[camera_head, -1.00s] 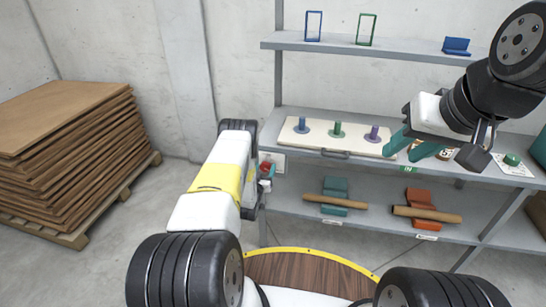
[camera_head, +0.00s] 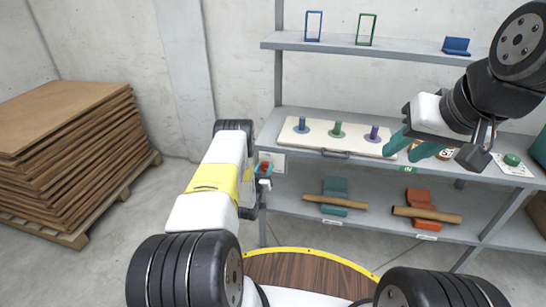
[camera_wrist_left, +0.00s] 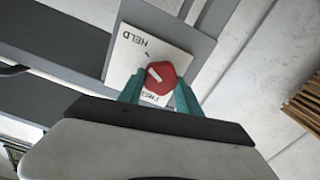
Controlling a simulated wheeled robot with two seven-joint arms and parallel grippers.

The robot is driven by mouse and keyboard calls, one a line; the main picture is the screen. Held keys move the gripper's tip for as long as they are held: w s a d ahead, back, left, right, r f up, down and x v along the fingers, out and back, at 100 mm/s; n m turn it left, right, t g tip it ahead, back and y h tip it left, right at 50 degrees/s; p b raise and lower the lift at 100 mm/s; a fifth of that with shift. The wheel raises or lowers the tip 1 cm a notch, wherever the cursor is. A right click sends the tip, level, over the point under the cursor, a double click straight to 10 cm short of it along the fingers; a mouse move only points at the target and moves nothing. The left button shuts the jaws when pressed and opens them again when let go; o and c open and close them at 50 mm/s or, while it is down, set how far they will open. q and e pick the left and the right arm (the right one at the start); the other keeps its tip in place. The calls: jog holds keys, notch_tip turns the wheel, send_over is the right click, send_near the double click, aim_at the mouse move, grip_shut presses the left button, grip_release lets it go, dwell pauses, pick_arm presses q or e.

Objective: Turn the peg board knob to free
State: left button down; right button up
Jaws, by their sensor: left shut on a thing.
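The red knob (camera_wrist_left: 160,80) sits on a white plate (camera_wrist_left: 133,50) in the left wrist view. The plate reads HELD at its far end; a second word near my fingers is partly covered. A short white mark shows on the knob's face. My left gripper (camera_wrist_left: 160,92) has its teal fingers closed on both sides of the knob. In the head view the knob (camera_head: 265,167) shows at the shelf's left end, partly behind my left arm. The peg board (camera_head: 345,146) carries a blue, a green and a purple peg. My right gripper (camera_head: 413,146) is open and empty by the board's right end.
The grey shelf rack (camera_head: 380,205) fills the right side. Its lower shelf holds a teal stand (camera_head: 335,188) and an orange stand (camera_head: 418,197) with brown rolls. A stack of brown sheets (camera_head: 70,115) stands at left. The floor between is clear.

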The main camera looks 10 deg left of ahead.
pick_arm(q)
jog(key=n, duration=0.6)
jog(key=shift+a, duration=0.25)
jog(key=n, duration=0.5)
jog(key=shift+f, duration=0.2)
jog(key=n, duration=0.6)
jog(key=shift+f, duration=0.15)
jog(key=n, duration=0.5)
jog(key=shift+f+n, duration=0.1)
jog(key=shift+n, duration=0.3)
jog(key=c, duration=0.8)
grip_release()
jog(key=shift+c, duration=0.2)
